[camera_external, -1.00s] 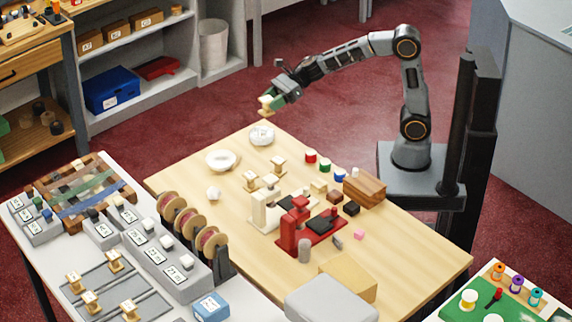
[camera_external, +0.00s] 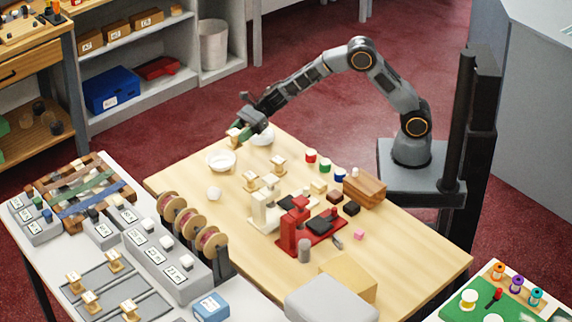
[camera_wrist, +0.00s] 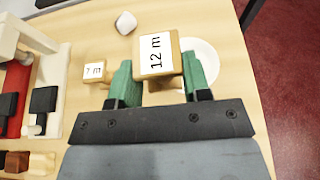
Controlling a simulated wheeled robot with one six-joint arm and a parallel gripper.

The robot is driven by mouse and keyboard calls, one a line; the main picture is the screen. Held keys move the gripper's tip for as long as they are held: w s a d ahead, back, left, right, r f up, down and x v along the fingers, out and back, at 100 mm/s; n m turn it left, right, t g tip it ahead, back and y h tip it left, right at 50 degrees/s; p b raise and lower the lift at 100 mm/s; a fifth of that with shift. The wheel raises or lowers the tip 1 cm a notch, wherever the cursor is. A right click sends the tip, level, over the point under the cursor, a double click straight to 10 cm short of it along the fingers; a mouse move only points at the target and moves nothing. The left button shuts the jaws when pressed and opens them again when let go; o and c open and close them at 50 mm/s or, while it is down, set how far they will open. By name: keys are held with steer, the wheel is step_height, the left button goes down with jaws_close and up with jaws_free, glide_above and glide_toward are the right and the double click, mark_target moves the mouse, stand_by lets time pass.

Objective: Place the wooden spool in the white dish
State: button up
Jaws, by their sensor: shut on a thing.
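My gripper (camera_external: 243,135) is shut on a wooden spool (camera_external: 233,135), seen above the table's far left part. In the wrist view the spool (camera_wrist: 157,54) sits between the green fingers and shows a "12 m" label. The white dish (camera_external: 221,163) lies on the table below and just left of the gripper. In the wrist view the dish (camera_wrist: 209,62) shows partly behind the spool and right finger. The spool is held above the table, apart from it.
A cream device (camera_external: 268,214) and a red device (camera_external: 298,228) stand farther toward the front.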

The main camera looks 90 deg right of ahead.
mark_target(237, 145)
steer(key=shift+w+f, duration=0.3)
steer(key=shift+f, duration=0.05)
steer(key=shift+w+f, duration=0.15)
steer(key=shift+f, duration=1.55)
steer(key=shift+f+b, duration=0.6)
steer(key=shift+b, duration=0.15)
steer(key=o, duration=0.9)
steer(key=shift+r, duration=0.15)
